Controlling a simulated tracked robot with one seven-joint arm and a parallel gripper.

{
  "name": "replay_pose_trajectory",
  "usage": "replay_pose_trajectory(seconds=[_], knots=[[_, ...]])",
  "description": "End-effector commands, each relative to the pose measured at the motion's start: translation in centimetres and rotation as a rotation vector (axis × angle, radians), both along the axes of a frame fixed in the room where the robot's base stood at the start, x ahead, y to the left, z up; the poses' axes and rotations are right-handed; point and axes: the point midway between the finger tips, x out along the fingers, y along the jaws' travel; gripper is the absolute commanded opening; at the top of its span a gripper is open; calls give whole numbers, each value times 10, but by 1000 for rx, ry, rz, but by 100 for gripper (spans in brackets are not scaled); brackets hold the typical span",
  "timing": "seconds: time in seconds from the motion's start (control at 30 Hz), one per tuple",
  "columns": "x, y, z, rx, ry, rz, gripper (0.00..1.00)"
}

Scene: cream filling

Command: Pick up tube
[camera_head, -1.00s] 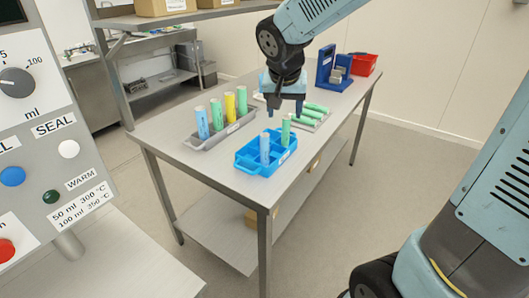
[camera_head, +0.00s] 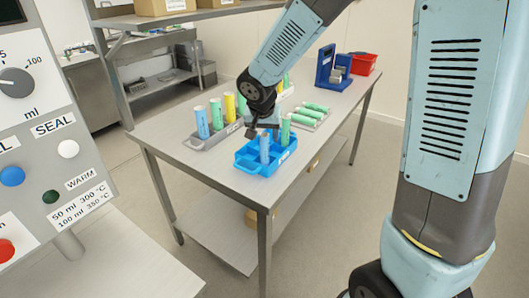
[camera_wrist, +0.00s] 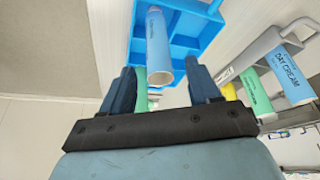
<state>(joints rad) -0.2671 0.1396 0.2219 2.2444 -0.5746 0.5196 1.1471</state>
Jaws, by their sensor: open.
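A blue tube (camera_head: 264,148) stands upright in the blue compartment tray (camera_head: 247,166) near the table's front edge. A green tube (camera_head: 285,131) stands behind it in the same tray. My gripper (camera_head: 262,132) is low over the tray, close by the blue tube. In the wrist view my gripper (camera_wrist: 160,70) is open, its dark fingers apart. The blue tube (camera_wrist: 157,45) appears in line with the gap between them, its open end toward the camera. A green tube (camera_wrist: 141,92) shows partly behind the left finger. No grip on a tube is visible.
A grey tray (camera_head: 196,143) with several upright tubes stands left of the blue tray. A pale tray (camera_head: 304,124) with green tubes lying down is behind. A blue stand (camera_head: 325,66) and red bin (camera_head: 363,65) are at the far end. A control panel (camera_head: 50,150) is at left.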

Motion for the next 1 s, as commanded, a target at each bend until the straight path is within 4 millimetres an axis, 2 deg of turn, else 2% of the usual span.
replay_pose_trajectory(seconds=[0.17, 0.5, 0.87, 1.0], knots=[[3, -1, -9, -1, 2, 1, 61], [15, -4, -46, -1, 1, 0, 61], [18, -4, -52, 0, 0, -1, 61], [18, -4, -52, 1, 0, -2, 48]])
